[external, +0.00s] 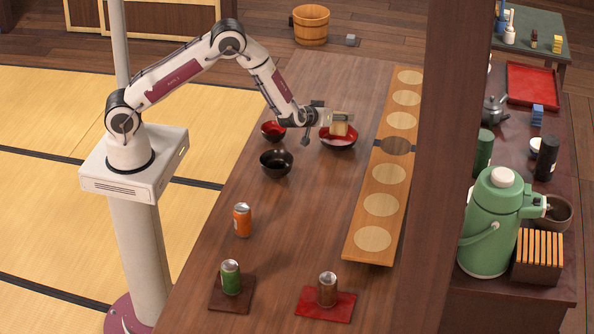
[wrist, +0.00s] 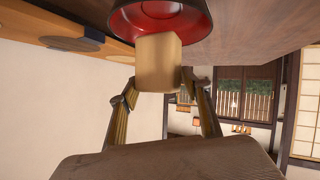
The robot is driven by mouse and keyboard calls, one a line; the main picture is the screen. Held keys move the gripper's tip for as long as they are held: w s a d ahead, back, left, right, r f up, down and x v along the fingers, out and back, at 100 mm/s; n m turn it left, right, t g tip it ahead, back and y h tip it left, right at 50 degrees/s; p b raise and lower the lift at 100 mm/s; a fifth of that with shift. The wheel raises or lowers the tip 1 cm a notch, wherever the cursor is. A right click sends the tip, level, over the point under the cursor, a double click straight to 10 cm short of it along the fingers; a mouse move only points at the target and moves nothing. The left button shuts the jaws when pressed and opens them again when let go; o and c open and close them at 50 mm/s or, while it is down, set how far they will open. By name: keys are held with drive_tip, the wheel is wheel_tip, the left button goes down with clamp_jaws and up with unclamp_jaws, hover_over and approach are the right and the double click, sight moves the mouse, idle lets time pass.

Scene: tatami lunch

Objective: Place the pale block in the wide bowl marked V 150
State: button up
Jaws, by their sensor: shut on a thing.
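The pale block (external: 339,128) is a light wooden cuboid. My gripper (external: 329,118) is shut on it and holds it over a wide bowl (external: 338,143), dark outside and red inside. In the wrist view the block (wrist: 158,62) sits between my two fingers (wrist: 158,85), with the bowl's red inner wall (wrist: 200,24) beyond it. I cannot tell whether the block touches the bowl. No V 150 marking is readable on any bowl.
A smaller red-lined bowl (external: 272,126) and a black bowl (external: 276,162) stand to the left. A long board with pale discs (external: 381,175) lies to the right. An orange can (external: 242,219), green can (external: 231,277) and brown can (external: 327,289) stand toward the front.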

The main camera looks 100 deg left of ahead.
sight(334, 125)
drive_tip(key=shift+f, duration=1.85)
drive_tip(key=o, duration=1.2)
drive_tip(key=shift+f, duration=0.1)
drive_tip(key=shift+c, duration=0.2)
drive_tip(key=v, duration=1.2)
